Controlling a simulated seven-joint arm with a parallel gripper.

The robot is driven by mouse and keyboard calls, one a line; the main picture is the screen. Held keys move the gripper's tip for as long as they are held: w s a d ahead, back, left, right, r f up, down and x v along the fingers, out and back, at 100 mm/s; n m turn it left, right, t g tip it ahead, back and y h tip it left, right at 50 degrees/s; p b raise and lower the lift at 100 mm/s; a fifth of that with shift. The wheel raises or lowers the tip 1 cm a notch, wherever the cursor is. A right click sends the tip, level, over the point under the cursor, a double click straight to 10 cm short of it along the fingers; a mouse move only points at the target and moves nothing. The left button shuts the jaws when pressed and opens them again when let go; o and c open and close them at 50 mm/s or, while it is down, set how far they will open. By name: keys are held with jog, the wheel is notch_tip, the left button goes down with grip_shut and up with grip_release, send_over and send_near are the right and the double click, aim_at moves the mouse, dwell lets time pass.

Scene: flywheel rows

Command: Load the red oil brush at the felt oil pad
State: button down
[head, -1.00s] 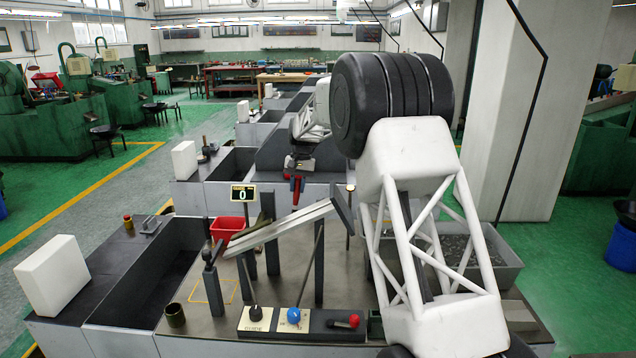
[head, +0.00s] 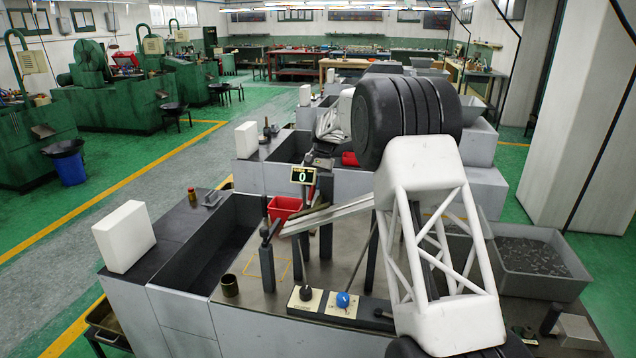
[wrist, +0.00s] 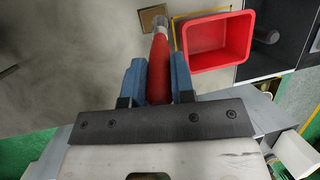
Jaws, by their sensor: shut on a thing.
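My gripper (wrist: 159,82) is shut on the red oil brush (wrist: 160,65), its blue fingers on either side of the handle. The brush points away from the palm, and its grey end (wrist: 160,25) is near the top of the wrist view. A small brown square, apparently the felt oil pad (wrist: 150,19), lies on the bench just left of that end. I cannot tell whether they touch. In the head view my gripper (head: 320,163) is small, beyond my large black joint and behind the counter sign. I cannot pick out the pad there.
A red bin (wrist: 217,40) is right of the brush; it also shows in the head view (head: 285,207). The sign reading 0 (head: 303,175), a sloped rail (head: 330,214) and dark posts stand on the bench. A grey bin of small parts (head: 540,260) is at right.

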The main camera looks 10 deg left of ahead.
jog(key=shift+f, duration=0.2)
jog(key=shift+f, duration=2.8)
jog(key=shift+f, duration=0.65)
dwell(0.4)
jog(key=shift+r, duration=0.15)
jog(key=shift+r, duration=3.4)
jog(key=shift+d, duration=0.1)
